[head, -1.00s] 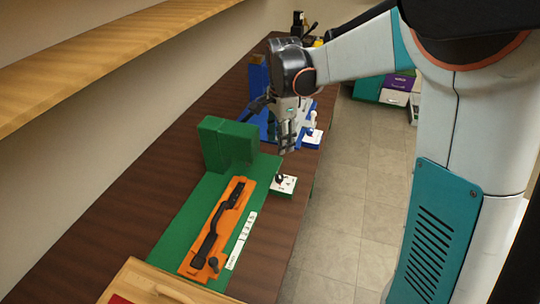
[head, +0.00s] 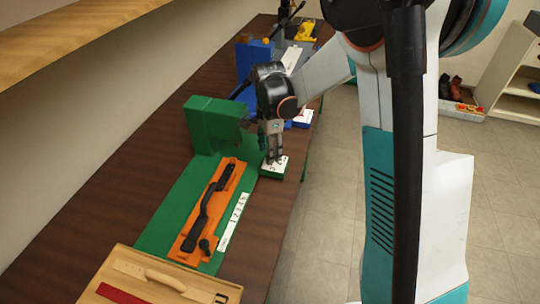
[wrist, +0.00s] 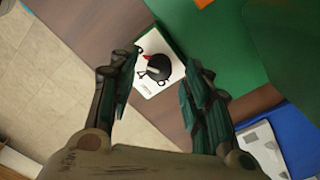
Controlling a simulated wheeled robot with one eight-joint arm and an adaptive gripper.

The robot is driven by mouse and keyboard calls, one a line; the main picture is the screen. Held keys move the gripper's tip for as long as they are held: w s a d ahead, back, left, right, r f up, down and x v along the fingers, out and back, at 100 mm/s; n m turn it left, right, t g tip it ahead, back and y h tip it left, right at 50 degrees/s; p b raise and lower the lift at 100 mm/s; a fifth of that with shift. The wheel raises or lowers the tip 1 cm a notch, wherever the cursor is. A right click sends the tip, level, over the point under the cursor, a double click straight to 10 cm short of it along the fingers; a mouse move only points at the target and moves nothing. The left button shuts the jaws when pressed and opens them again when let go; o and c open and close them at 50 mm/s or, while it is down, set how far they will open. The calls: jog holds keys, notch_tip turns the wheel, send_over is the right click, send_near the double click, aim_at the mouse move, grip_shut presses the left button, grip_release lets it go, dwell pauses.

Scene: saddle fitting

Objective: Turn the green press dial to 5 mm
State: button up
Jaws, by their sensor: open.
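The green press (head: 215,125) stands on the table, with its dial on a white plate (head: 280,163) on a green block at the table's right edge. In the wrist view the dial (wrist: 156,70) is a black knob with a red mark on its upper-left side. The white plate (wrist: 148,87) carries small print, too small to read. My gripper (head: 273,160) points down over the dial. In the wrist view my gripper (wrist: 158,72) is open, one finger on each side of the knob. I cannot tell whether the fingers touch it.
An orange fixture (head: 190,238) with a long black part lies on the green base. A white marked strip (head: 233,221) lies beside it. A wooden tray (head: 95,290) is in front. A blue station (head: 250,62) stands behind my gripper.

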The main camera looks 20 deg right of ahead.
jog(key=shift+f, duration=0.75)
grip_shut()
